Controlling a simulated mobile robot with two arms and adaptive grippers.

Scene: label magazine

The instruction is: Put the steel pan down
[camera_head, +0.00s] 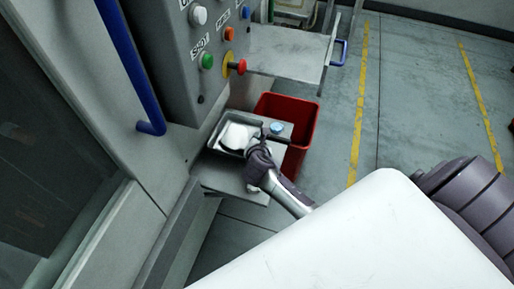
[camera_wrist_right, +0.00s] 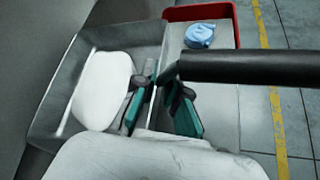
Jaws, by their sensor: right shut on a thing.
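The steel pan (camera_head: 213,139) is a shallow rectangular tray with a white rounded thing (camera_head: 238,136) in it. In the right wrist view the pan (camera_wrist_right: 66,82) fills the left side, with the white thing (camera_wrist_right: 102,90) inside. My right gripper (camera_head: 262,143) is at the pan's right side, shut on it around the handle end. Its teal-padded fingers (camera_wrist_right: 160,108) straddle the place where a black handle (camera_wrist_right: 250,67) meets the pan. The exact contact is partly hidden. The pan is over the small steel shelf (camera_head: 237,184); I cannot tell whether it touches. My left gripper is out of view.
A blue round thing (camera_head: 277,127) lies on the shelf, right of the pan; it also shows in the wrist view (camera_wrist_right: 199,35). A grey button panel (camera_head: 180,60) rises above on the left. Floor is open to the right.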

